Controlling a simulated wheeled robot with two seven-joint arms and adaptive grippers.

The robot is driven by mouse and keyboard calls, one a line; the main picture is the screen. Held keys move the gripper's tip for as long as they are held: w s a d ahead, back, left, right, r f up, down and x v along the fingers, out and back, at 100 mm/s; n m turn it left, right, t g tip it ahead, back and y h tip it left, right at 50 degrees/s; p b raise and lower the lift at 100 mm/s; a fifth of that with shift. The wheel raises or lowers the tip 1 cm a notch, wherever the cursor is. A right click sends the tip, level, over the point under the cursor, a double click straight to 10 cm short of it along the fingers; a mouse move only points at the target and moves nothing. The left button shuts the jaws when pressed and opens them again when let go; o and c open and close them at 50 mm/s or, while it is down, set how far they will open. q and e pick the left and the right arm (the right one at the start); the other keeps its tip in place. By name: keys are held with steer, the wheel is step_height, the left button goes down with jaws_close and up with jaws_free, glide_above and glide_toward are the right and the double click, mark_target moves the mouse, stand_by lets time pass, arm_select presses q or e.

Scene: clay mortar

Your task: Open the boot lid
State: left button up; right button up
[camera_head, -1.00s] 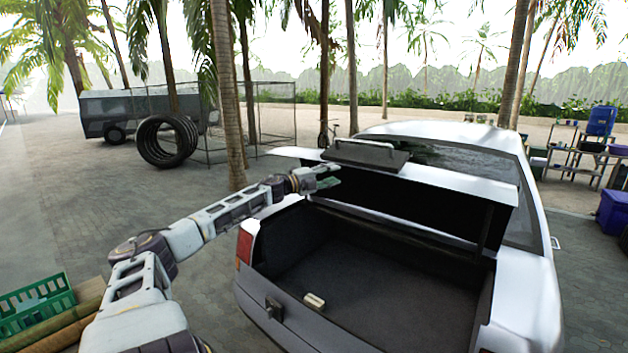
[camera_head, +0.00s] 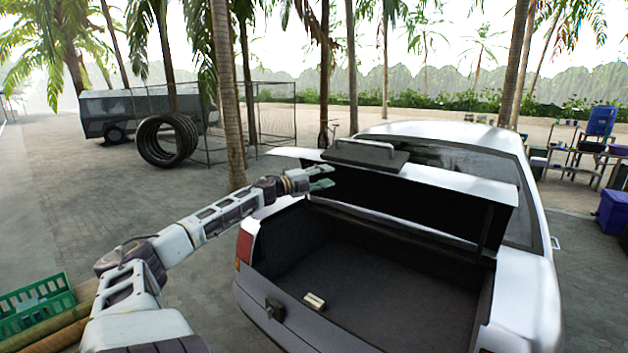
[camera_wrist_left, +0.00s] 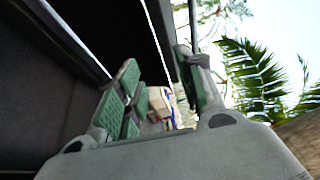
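The boot lid (camera_head: 440,185) of the silver-white car stands raised, and the dark boot beneath it is open to view. A dark plate with a grey bar handle (camera_head: 365,150) sits on the lid's upper side. My left gripper (camera_head: 322,178) is at the left part of the lid, just below the handle plate. Its green-padded fingers are apart with nothing between them. In the left wrist view, the open fingers (camera_wrist_left: 160,92) show beside the lid's dark underside (camera_wrist_left: 115,30). I cannot tell whether a finger touches the lid. My right gripper is not in view.
A small pale block (camera_head: 314,301) lies at the boot's rear sill. A green crate (camera_head: 38,303) stands at the lower left. Palm trunks and stacked tyres (camera_head: 168,140) are behind. Shelves and a purple bin (camera_head: 612,212) stand at the right.

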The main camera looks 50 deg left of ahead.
arm_select(q)
steer(key=shift+s+a, duration=0.2)
steer(key=shift+s, duration=0.85)
steer(key=shift+s+a, duration=0.2)
steer(key=shift+s, duration=0.8)
